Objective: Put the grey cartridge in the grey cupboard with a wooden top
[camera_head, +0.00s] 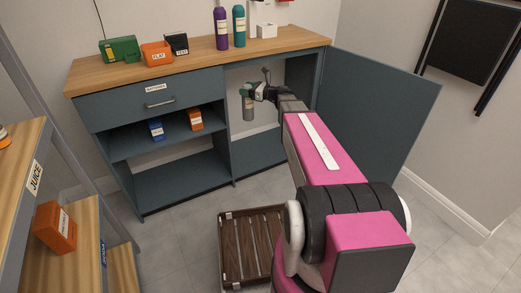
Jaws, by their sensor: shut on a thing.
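The grey cupboard (165,82) has a wooden top (190,55), a closed drawer, open shelves on the left and an open compartment on the right. Its door (372,105) is swung wide open to the right. My arm reaches from the lower right to the compartment opening. My gripper (247,93) is at this opening, shut on the grey cartridge (249,109). The cartridge hangs roughly upright below the fingers, with a green part showing near its top. My gripper hides part of it. I cannot tell whether it touches a surface.
Green (120,49), orange and black items and purple (221,29) and teal bottles stand on the top. Blue and orange boxes sit on a left shelf. A brown slatted crate (225,215) is on the floor. A wooden shelf unit (80,245) stands at left.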

